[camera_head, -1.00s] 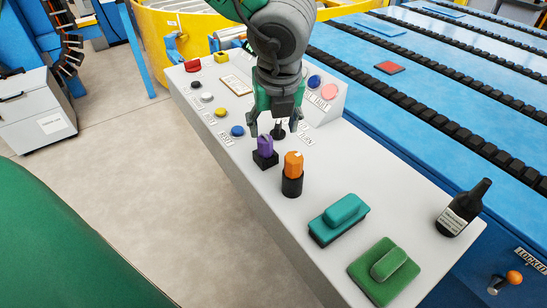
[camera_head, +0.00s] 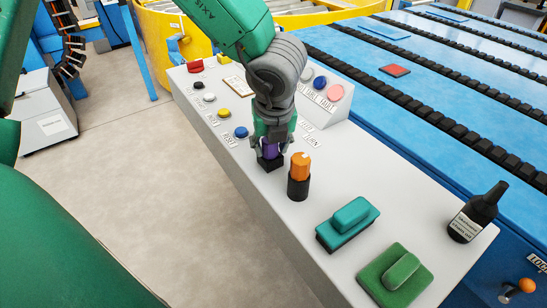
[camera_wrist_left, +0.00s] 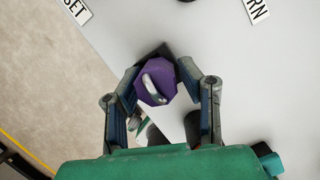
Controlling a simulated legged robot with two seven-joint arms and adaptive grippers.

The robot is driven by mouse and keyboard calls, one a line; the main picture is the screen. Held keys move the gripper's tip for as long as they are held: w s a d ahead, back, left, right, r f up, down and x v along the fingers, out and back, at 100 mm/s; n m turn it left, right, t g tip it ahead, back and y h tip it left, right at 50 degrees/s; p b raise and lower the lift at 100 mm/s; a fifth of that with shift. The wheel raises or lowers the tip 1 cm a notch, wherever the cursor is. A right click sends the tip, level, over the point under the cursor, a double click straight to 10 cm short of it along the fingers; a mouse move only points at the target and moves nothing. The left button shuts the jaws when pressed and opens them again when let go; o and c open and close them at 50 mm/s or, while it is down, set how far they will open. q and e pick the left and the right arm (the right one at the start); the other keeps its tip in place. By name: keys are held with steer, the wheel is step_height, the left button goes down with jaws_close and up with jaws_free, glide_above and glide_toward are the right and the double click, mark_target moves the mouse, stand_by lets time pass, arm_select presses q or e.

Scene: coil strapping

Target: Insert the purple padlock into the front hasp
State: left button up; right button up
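The purple padlock (camera_head: 270,149) stands at a square black base (camera_head: 269,164) on the light grey console top. In the left wrist view the padlock (camera_wrist_left: 153,84) shows its silver shackle loop towards the camera. My left gripper (camera_head: 270,145) is lowered over the padlock from above. In the left wrist view my left gripper (camera_wrist_left: 157,78) has a finger against each side of the padlock, with no clear gap, so it looks shut on it. The fingers partly hide the padlock in the head view. I cannot make out the front hasp. My right gripper is out of view.
An orange knob on a black cylinder (camera_head: 299,177) stands close to the gripper. A blue button (camera_head: 241,132), a teal block (camera_head: 349,223), a green block (camera_head: 397,274) and a dark bottle (camera_head: 478,214) are also on the console (camera_head: 320,193). A raised button box (camera_head: 322,108) stands behind.

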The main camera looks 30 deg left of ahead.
arm_select(q)
steer(key=shift+a, duration=0.35)
steer(key=c, duration=0.5)
steer(key=shift+o, duration=0.2)
steer(key=shift+a+f, duration=0.1)
steer(key=shift+a, duration=0.05)
steer(key=shift+d, duration=0.45)
jaws_close()
step_height(320, 180, up, 9)
steer(key=shift+a+p, duration=0.15)
steer(key=shift+p, duration=1.1)
steer(key=shift+r, duration=0.6)
steer(key=o, duration=0.6)
jaws_free()
steer(key=shift+c, duration=0.2)
jaws_close()
steer(key=shift+f, duration=0.1)
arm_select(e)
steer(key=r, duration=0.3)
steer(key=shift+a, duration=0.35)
